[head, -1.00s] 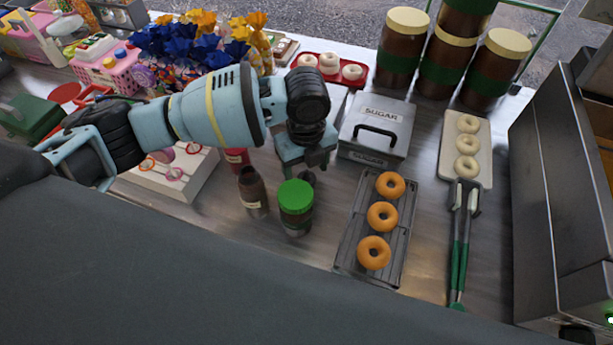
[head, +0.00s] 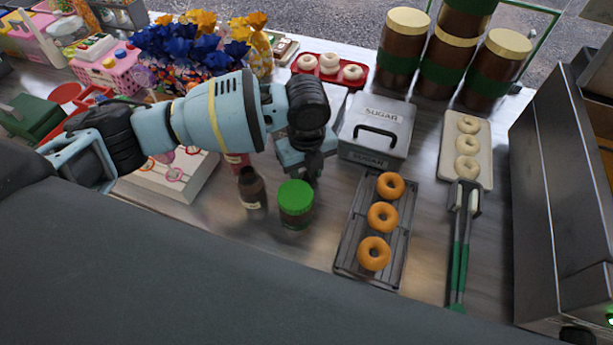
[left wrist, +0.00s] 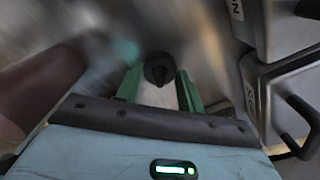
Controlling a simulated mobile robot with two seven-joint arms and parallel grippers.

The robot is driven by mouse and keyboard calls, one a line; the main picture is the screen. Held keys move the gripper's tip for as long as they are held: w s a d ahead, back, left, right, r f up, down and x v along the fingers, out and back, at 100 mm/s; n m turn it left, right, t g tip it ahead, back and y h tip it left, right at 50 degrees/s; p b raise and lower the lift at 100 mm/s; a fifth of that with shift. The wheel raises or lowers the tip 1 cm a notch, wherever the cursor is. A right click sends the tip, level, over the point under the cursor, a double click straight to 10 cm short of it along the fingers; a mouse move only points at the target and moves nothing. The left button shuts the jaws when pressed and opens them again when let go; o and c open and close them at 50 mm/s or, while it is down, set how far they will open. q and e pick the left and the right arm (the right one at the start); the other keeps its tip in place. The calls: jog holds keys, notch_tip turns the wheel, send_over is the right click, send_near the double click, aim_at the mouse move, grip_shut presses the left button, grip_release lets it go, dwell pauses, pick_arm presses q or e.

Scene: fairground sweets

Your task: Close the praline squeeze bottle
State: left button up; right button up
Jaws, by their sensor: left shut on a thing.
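The praline squeeze bottle (head: 253,192) is dark brown with a pale label and stands on the counter, left of the green-lidded jar. My left gripper (head: 308,173) is up and right of it, apart from it, pointing down by the sugar tin. In the left wrist view the left gripper (left wrist: 158,85) has its green fingers shut on a small dark round cap with a nozzle (left wrist: 158,68). The brown blurred shape at the left of that view (left wrist: 40,88) may be the bottle. My right gripper is not in view.
The green-lidded jar (head: 295,204) stands close to the bottle and the gripper. A sugar tin (head: 377,130) is right of the gripper. A rack (head: 347,240) with doughnuts lies further right. A white box (head: 190,185) is left of the bottle.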

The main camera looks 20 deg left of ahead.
pick_arm(q)
jog(key=shift+r, duration=0.15)
notch_tip(320, 180, up, 9)
jog(key=shift+p, duration=0.3)
jog(key=shift+r, duration=0.4)
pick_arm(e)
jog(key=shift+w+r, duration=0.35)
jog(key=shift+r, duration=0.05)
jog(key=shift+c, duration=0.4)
